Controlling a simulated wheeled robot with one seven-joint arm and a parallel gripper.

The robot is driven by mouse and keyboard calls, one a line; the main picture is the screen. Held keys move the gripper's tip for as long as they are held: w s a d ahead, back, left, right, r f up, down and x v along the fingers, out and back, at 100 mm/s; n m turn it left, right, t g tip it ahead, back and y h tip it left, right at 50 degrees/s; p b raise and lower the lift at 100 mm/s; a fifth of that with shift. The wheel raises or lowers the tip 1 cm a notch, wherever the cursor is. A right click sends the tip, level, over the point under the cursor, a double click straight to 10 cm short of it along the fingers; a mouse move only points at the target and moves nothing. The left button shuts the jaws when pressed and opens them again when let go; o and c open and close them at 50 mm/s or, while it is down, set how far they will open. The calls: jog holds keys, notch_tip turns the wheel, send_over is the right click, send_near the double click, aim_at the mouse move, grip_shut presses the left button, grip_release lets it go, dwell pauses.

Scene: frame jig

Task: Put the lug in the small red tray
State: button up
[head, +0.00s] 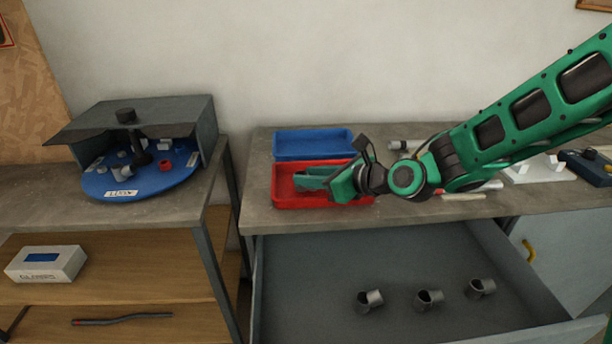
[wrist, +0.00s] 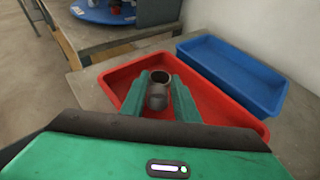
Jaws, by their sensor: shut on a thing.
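The small red tray (head: 283,203) stands on the grey bench in the head view, and it fills the middle of the wrist view (wrist: 232,116). My gripper (head: 305,181) reaches in over this tray from the right. In the wrist view my gripper (wrist: 159,93) is shut on a grey, short tubular lug (wrist: 157,98), with one green finger on each side of it. The lug appears over the inside of the tray; I cannot tell whether it touches the tray floor. The fingers hide the lug in the head view.
A blue tray (head: 313,146) stands right behind the red one. An open drawer (head: 330,265) below holds three grey tubular pieces (head: 428,299). A blue turntable (head: 150,180) with small parts under a grey hood stands on the left bench. White fixtures (head: 540,169) lie at right.

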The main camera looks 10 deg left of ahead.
jog(key=o, duration=1.1)
jog(key=shift+s+d+r, duration=0.1)
jog(key=shift+d+r, duration=0.1)
jog(key=shift+d, duration=0.1)
jog(key=v, duration=1.1)
jog(key=shift+s+d, duration=0.1)
jog(key=shift+s, duration=0.05)
